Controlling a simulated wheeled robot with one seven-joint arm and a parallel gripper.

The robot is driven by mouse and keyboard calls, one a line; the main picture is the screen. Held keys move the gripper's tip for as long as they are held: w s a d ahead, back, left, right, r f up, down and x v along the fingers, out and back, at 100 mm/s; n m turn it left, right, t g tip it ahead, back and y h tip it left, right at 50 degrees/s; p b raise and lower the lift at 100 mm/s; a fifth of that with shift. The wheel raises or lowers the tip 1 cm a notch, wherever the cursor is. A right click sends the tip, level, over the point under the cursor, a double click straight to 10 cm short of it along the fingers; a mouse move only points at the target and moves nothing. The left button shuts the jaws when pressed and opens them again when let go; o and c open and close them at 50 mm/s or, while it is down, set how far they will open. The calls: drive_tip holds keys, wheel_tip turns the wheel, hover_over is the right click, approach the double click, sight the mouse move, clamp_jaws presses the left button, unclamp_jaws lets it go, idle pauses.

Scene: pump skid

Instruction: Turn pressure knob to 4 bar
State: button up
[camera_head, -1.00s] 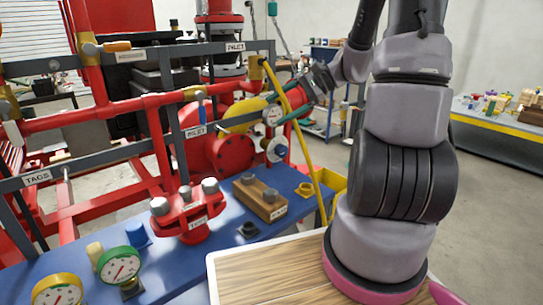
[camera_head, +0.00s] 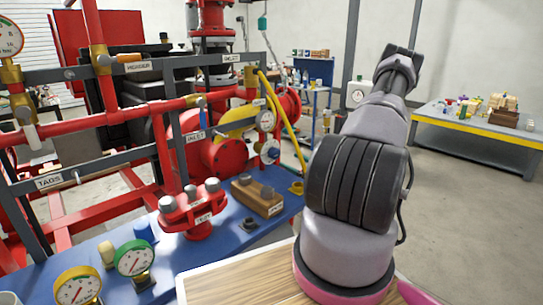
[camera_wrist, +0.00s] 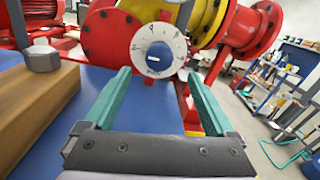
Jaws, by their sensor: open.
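The pressure knob is a round white dial (camera_wrist: 158,32) with black marks around its rim and a small blue centre, upright ahead of me in the wrist view. It also shows in the head view (camera_head: 270,151), at the right end of the red pipework. My gripper (camera_wrist: 159,73) is open and empty in the wrist view. Its two green fingers point towards the dial, one on each side of its lower part in the picture, apparently short of it. In the head view my arm hides the gripper.
A blue bench (camera_head: 150,262) carries a wooden block (camera_head: 257,197), a red flange fitting (camera_head: 195,212) and two gauges at front left. A yellow pipe (camera_head: 283,110) slants beside the dial. Several red flanges stand behind it. Open floor lies right.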

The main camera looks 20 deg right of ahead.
sight(278, 155)
drive_tip(key=x, duration=1)
drive_tip(key=shift+w+a, duration=0.1)
drive_tip(key=c, duration=1.4)
drive_tip(key=shift+o, duration=0.2)
drive_tip(key=shift+m, duration=0.4)
drive_tip(key=m, duration=1)
drive_tip(key=shift+f+m+g, duration=0.15)
drive_tip(key=shift+m+g, duration=0.15)
drive_tip(key=shift+m, duration=0.1)
